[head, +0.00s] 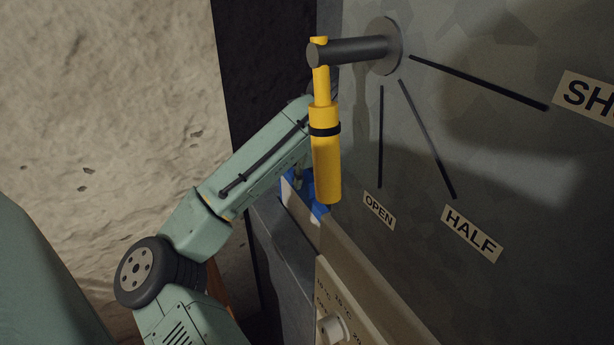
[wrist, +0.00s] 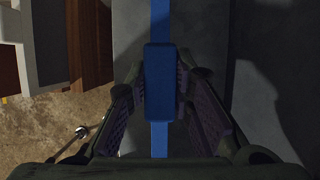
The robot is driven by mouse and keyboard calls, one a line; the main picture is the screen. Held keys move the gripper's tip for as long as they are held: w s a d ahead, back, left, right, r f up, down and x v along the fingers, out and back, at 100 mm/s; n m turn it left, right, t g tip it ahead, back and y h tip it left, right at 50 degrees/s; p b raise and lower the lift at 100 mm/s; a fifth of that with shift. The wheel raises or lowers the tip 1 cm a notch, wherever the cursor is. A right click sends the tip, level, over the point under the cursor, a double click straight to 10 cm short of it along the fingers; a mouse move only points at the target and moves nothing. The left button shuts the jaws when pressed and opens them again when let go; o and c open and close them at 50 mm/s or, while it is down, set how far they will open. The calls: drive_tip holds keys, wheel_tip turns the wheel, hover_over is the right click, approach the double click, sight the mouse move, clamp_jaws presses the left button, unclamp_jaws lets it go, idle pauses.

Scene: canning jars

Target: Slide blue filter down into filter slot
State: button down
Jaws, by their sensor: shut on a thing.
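The blue filter shows from above in the wrist view as a thin blue strip with a thicker blue grip block (wrist: 159,85) at its middle. My gripper (wrist: 160,92) has its two dark ridged fingers closed on either side of this block. The strip runs away above and below the block, over a grey surface. In the head view only small blue parts of the filter (head: 307,188) show, behind the yellow handle and beside a grey cabinet edge. My fingers are mostly hidden there. The filter slot cannot be made out, and I cannot tell how deep the filter sits.
A yellow lever handle (head: 326,155) hangs from a dark rod on the grey wall, in front of my wrist. The wall has OPEN (head: 379,209) and HALF (head: 472,233) labels. A beige panel with a knob (head: 333,328) is below. A rough pale wall stands left.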

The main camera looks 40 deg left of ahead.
sight(307, 196)
drive_tip(key=shift+f, duration=0.15)
drive_tip(key=shift+f+b, duration=1.35)
drive_tip(key=shift+f, duration=1.05)
